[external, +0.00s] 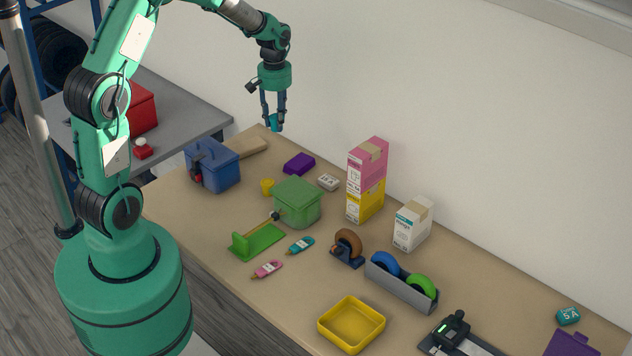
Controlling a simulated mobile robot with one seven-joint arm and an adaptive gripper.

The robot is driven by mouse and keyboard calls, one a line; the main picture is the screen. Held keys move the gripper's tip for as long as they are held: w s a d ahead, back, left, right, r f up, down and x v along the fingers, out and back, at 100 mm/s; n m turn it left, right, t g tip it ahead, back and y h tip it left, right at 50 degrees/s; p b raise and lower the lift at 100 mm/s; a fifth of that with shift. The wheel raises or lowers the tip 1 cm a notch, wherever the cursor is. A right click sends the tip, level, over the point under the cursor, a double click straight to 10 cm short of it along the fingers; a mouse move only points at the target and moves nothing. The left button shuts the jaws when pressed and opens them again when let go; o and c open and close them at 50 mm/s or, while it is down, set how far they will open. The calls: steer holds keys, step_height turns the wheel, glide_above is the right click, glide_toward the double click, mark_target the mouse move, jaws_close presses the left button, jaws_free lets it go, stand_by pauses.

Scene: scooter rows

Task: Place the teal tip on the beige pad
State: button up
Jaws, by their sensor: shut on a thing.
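My gripper (272,122) is raised above the back left end of the wooden table, pointing down. It is shut on a small teal piece, the teal tip (274,123), which shows between and below the fingers. Much of the tip is covered by the fingers. A flat beige pad (250,147) lies on the table at the back left, partly hidden behind a blue box (213,165). In the picture the held tip is above and slightly right of the pad, apart from it.
A purple block (299,164), a small yellow piece (267,187) and a green box (298,202) stand near the pad. Pink and yellow cartons (367,180) stand at the back. Tape rolls (402,279) and a yellow tray (351,325) are farther right. A grey table (185,119) adjoins at left.

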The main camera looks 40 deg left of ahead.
steer(key=w+a+f+n, duration=0.1)
steer(key=a+n, duration=0.1)
steer(key=a, duration=0.8)
steer(key=w+a+f+n, duration=0.1)
steer(key=w+a+n, duration=0.15)
steer(key=a, duration=0.75)
glide_above(246, 145)
steer(key=shift+f, duration=2.25)
steer(key=shift+f, duration=3.1)
steer(key=shift+f+b, duration=0.1)
steer(key=shift+b, duration=0.2)
steer(key=shift+f, duration=1.75)
steer(key=shift+f, duration=0.2)
